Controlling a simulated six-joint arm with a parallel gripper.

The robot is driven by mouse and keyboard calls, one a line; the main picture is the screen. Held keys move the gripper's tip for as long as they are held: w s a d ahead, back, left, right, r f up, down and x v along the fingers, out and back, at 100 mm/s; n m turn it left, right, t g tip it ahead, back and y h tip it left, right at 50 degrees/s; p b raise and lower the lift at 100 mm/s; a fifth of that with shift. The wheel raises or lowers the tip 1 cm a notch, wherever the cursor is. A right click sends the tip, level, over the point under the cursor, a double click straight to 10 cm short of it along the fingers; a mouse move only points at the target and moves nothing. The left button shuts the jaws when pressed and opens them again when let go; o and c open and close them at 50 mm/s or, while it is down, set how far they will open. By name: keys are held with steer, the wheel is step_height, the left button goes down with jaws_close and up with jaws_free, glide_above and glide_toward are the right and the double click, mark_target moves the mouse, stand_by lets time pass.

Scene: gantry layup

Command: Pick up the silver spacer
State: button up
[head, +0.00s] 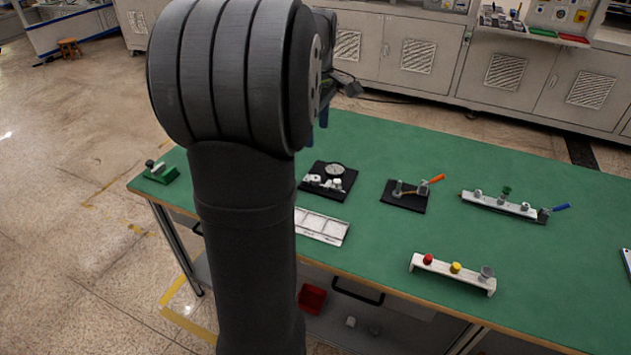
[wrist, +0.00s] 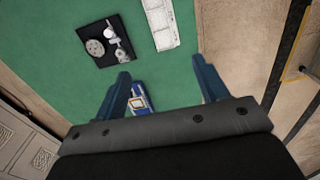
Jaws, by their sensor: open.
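A silver-grey cup-like piece (head: 487,273), which may be the silver spacer, stands at the right end of a low white rack (head: 452,274). A red piece (head: 428,259) and a yellow piece (head: 456,267) stand on the same rack. My gripper (head: 317,126) is high over the far left part of the table, well away from the rack and partly hidden by my arm. In the wrist view my gripper (wrist: 165,84) has its blue fingers apart, with nothing held between them. The rack is not in the wrist view.
A black tray with small parts (head: 329,180) also shows in the wrist view (wrist: 92,60). A white compartment tray (head: 322,226), a black plate with an orange-handled clamp (head: 405,195) and a long white fixture (head: 500,203) lie on the green table (head: 390,250). A blue-and-yellow item (wrist: 139,101) lies below the fingers.

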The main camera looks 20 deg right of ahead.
steer(key=shift+c, duration=0.7)
steer(key=w+a+f+n+g+h, duration=0.1)
steer(key=w+f+n+h, duration=0.1)
steer(key=w+f, duration=0.65)
steer(key=w+f+n+g+h, duration=0.1)
steer(key=w+f+n+h, duration=0.1)
steer(key=w+f, duration=0.65)
glide_above(315, 178)
steer(key=w+a, duration=0.1)
steer(key=a, duration=0.2)
step_height(315, 178, down, 8)
steer(key=shift+w+r, duration=0.1)
steer(key=shift+w, duration=0.05)
steer(key=x, duration=0.5)
steer(key=shift+d, duration=0.5)
steer(key=c, duration=1.2)
steer(key=shift+o, duration=0.2)
